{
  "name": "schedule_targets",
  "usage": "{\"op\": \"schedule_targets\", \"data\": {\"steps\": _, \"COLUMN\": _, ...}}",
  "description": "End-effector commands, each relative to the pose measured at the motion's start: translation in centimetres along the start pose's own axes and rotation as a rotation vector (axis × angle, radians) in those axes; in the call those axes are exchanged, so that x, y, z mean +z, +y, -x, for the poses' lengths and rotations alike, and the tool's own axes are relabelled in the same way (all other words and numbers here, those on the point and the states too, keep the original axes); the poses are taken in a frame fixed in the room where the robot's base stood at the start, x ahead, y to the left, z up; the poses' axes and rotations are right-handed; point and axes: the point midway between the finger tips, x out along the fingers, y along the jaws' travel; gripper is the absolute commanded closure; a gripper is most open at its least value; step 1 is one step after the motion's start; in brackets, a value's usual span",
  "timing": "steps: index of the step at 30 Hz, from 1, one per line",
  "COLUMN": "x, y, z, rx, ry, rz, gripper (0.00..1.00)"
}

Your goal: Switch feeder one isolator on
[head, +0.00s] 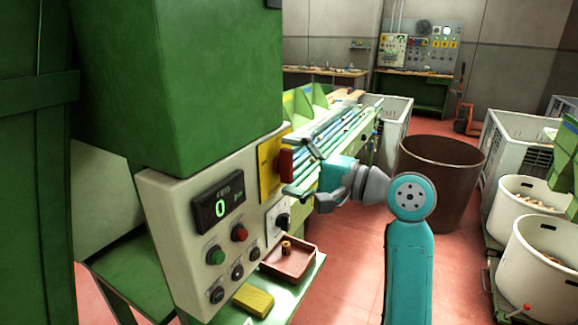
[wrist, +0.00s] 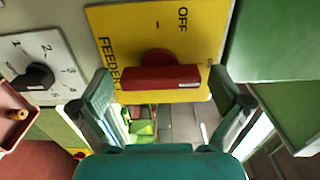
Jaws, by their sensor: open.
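The feeder isolator is a red handle (head: 286,165) on a yellow plate (head: 266,172) at the right edge of the control panel. The head view shows the handle upright. In the wrist view the red handle (wrist: 160,78) lies across the picture, with a pale mark at its right end. The yellow plate (wrist: 125,28) reads "OFF" at top and "FEEDER" at left; its right edge lettering is unclear. My gripper (head: 299,171) is open in front of the plate. In the wrist view my gripper (wrist: 163,90) has one finger beyond each end of the handle; I see no contact.
A black rotary knob (wrist: 38,77) on a numbered dial sits beside the plate. A display (head: 218,203) shows 0 above several buttons. A tray (head: 289,258) with a cork and a yellow block (head: 253,299) lie below. A brown bin (head: 440,180) stands behind my arm.

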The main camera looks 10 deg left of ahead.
Motion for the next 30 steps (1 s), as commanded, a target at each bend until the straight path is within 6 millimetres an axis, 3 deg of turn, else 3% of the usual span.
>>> {"op": "schedule_targets", "data": {"steps": 7, "x": -0.1, "y": 0.0, "z": 1.3, "rx": 0.0, "ry": 0.002, "rz": 0.001, "gripper": 0.0}}
{"op": "schedule_targets", "data": {"steps": 21, "x": -0.1, "y": 0.0, "z": 9.8, "rx": -0.001, "ry": 0.003, "rz": 0.001, "gripper": 0.0}}
{"op": "schedule_targets", "data": {"steps": 30, "x": 0.0, "y": 0.0, "z": 12.0, "rx": 0.0, "ry": 0.001, "rz": 0.0, "gripper": 0.0}}
